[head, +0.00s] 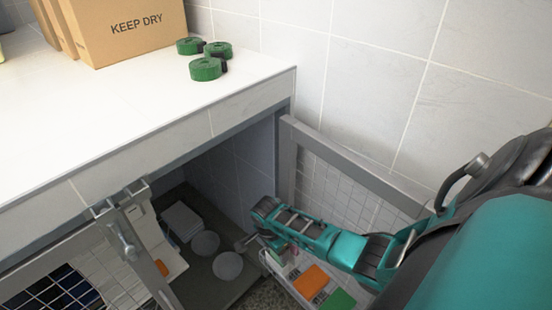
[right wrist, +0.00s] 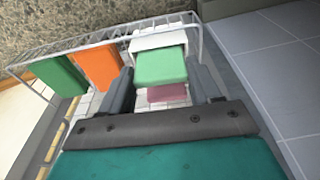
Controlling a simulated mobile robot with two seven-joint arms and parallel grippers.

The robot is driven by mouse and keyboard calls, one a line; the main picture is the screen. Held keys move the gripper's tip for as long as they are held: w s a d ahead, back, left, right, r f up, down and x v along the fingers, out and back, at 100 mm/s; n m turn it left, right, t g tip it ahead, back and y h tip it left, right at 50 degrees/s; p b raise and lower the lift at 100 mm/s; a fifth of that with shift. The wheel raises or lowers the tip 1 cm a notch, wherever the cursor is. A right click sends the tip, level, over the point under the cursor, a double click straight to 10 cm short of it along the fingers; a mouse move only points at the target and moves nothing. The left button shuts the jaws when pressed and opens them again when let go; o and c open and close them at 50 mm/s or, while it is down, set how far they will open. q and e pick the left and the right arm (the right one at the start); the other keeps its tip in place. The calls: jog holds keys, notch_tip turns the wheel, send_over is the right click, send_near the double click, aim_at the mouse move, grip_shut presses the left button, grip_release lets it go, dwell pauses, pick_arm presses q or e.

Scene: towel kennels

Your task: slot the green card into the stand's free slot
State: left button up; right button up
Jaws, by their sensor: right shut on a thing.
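My right gripper (right wrist: 162,88) is shut on a light green card (right wrist: 162,68), which sits between its two fingers in the right wrist view. A white piece (right wrist: 158,41), perhaps part of the stand, shows just beyond the card. A pink piece (right wrist: 167,93) shows below the card. I cannot tell whether the green card touches either of them or is in a slot. In the head view my right gripper (head: 262,240) is low by the open kennel front, and its fingertips are hard to make out. My left gripper is out of view.
A white wire basket (right wrist: 90,43) holds an orange item (right wrist: 101,67) and a darker green item (right wrist: 62,76), beside the gripper. The kennel side wall (head: 255,150) and an open door frame (head: 350,166) are close. Green rolls (head: 207,69) and a cardboard box (head: 125,25) stand on the white top.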

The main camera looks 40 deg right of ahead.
jog(key=shift+f, duration=0.4)
jog(key=o, duration=1.1)
